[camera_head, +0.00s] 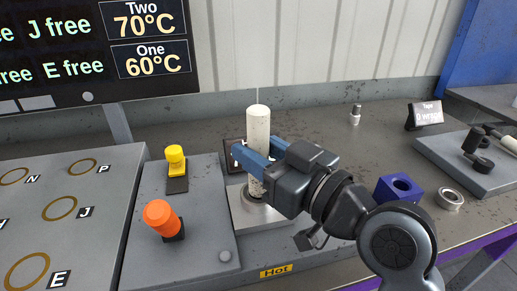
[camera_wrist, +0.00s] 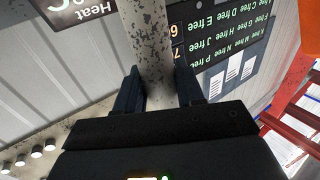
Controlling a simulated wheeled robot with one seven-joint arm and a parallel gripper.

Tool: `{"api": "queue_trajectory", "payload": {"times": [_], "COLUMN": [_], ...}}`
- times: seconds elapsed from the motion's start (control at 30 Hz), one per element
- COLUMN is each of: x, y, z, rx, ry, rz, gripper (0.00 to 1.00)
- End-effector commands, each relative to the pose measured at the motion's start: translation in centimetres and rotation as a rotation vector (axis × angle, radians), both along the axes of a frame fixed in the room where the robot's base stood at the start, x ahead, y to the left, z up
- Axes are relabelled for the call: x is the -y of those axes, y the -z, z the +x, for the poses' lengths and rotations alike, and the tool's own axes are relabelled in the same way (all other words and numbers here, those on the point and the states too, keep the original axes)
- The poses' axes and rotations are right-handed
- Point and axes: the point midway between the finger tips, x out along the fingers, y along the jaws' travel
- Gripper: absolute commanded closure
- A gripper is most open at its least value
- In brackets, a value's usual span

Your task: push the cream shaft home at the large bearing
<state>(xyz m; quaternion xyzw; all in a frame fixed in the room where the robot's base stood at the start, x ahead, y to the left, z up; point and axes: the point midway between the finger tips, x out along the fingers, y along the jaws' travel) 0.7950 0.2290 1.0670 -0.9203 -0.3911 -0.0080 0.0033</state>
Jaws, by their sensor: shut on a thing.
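The cream shaft (camera_head: 257,125), speckled with dark spots, stands upright in the head view. My gripper (camera_head: 260,157) is shut on the shaft, its two blue fingers on either side below the shaft's upper end. The wrist view also shows the shaft (camera_wrist: 150,35) between the fingers (camera_wrist: 158,90). The shaft's lower end meets a pale metal block (camera_head: 245,216), where part of a round metal rim shows around it. My gripper partly hides this spot, so I cannot tell how deep the shaft sits or whether that rim is the large bearing.
A yellow knob (camera_head: 175,158) and an orange knob (camera_head: 162,216) stand on the grey panel at left. A blue block (camera_head: 399,187) and a loose metal ring (camera_head: 449,199) lie right of my arm. A small metal part (camera_head: 355,115) stands behind. The rear bench is mostly clear.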

Motion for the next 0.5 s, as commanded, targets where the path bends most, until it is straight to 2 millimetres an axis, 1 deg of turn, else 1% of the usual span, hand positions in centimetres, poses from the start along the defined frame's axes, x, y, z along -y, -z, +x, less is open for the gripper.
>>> {"api": "queue_trajectory", "payload": {"times": [0.1,0.13,0.4,0.5], "x": [0.00,0.01,0.01,0.01], "y": [0.25,0.12,0.17,0.19], "z": [0.00,-0.01,0.00,0.00], "rx": [0.002,0.002,0.001,0.000], "ry": [0.000,0.000,0.000,0.000], "rz": [0.001,0.001,0.001,0.000], "gripper": [1.00,0.59,0.34,0.33]}}
